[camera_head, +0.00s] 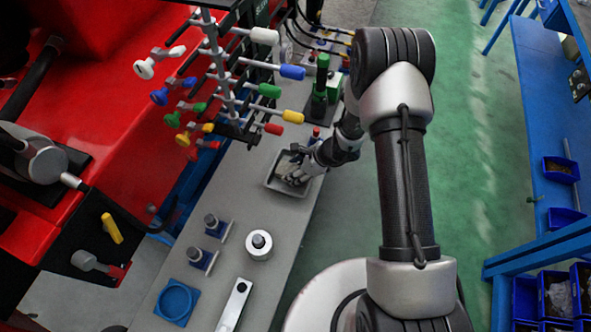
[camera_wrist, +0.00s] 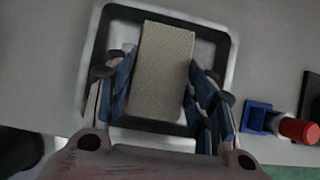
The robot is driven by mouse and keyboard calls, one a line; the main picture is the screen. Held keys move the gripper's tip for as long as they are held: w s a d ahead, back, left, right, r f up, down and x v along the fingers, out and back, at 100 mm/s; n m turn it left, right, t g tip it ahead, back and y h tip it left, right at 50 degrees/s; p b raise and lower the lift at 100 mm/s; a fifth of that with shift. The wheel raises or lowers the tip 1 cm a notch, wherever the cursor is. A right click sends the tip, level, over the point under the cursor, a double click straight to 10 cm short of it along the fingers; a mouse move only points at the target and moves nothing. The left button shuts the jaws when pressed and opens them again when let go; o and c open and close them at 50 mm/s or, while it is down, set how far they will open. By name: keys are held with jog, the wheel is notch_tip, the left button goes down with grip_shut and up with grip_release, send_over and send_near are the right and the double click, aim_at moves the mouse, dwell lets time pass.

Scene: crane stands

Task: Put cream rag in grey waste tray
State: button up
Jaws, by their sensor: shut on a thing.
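The cream rag (camera_wrist: 162,70) is a pale textured oblong between the two fingers of my gripper (camera_wrist: 160,95) in the wrist view. My gripper is shut on it, with a finger against each long side. The grey waste tray (camera_wrist: 232,60) has a light rim and a dark inside, and the rag is over its inside in that view. In the head view the tray (camera_head: 272,186) sits on the grey bench, with my gripper (camera_head: 296,168) at it and the rag (camera_head: 291,177) partly hidden. I cannot tell whether the rag touches the tray floor.
A red-topped item (camera_wrist: 298,129) and a blue holder (camera_wrist: 255,117) stand right of the tray in the wrist view. A rack of coloured handles (camera_head: 225,75) rises behind the tray. A white cylinder (camera_head: 259,245) and blue ring (camera_head: 176,302) stand on the nearer bench.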

jog(key=shift+f, duration=0.2)
jog(key=o, duration=1)
jog(key=shift+o, duration=0.2)
jog(key=shift+r, duration=0.15)
jog(key=shift+r, duration=0.2)
jog(key=p+v, duration=0.3)
jog(key=v, duration=0.8)
jog(key=shift+s+d+r, duration=0.15)
jog(key=shift+d+r, duration=0.15)
